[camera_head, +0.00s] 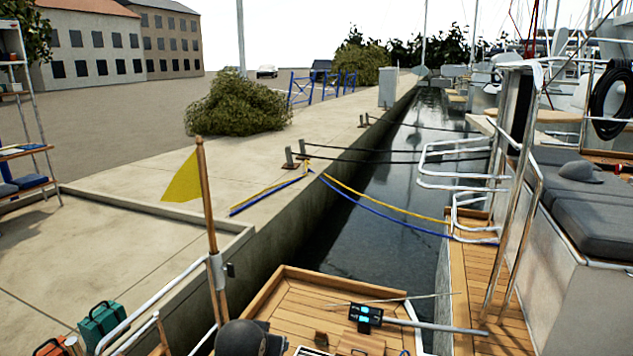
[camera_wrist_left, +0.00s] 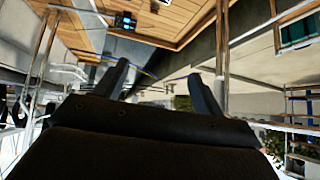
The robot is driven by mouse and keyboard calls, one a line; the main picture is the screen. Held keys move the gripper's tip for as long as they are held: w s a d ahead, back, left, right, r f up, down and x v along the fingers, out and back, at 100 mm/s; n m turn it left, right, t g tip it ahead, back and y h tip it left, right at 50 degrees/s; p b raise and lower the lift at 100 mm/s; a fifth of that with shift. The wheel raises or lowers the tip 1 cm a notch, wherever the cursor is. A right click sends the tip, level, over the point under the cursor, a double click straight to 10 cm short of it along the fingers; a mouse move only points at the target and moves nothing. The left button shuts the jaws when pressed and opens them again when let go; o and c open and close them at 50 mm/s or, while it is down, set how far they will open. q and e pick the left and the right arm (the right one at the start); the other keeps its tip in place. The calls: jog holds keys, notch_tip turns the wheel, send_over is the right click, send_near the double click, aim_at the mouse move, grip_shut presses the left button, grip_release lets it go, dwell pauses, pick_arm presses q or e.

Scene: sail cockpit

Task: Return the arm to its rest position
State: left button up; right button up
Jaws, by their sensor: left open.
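My left gripper (camera_wrist_left: 159,72) shows in the left wrist view, with its two dark fingers spread apart. It is open, and nothing is between the fingers. The wrist picture is turned over, with the wooden deck at the top and buildings and sky low down. The gripper's dark body fills the lower middle of that view and hides what is behind it. Neither gripper can be made out in the head view. My right gripper is in no view.
A wooden cockpit deck (camera_head: 300,298) lies below, with a small dark device with lit screens (camera_head: 366,315) and a grey tiller bar (camera_head: 440,327). A flagstaff (camera_head: 207,215) with a yellow flag (camera_head: 182,182) rises at left. A green toolbox (camera_head: 103,324) stands on the quay. Steel rails (camera_head: 455,180) stand right.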

pick_arm(q)
jog(key=s+f+g+p, duration=0.2)
jog(key=s+f+p, duration=0.1)
jog(key=s, duration=0.8)
jog(key=s+a+f+g+p, duration=0.1)
jog(key=s+p, duration=0.4)
jog(key=s, duration=0.7)
jog(key=s+a+f+g+p, duration=0.1)
jog(key=s+f+g+p, duration=0.2)
jog(key=s, duration=0.9)
jog(key=shift+s+a+f+h+p, duration=0.15)
jog(key=shift+s+f+h+p, duration=0.15)
jog(key=shift+f+p, duration=0.35)
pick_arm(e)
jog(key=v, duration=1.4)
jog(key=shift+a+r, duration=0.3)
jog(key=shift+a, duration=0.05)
pick_arm(q)
jog(key=shift+f, duration=0.2)
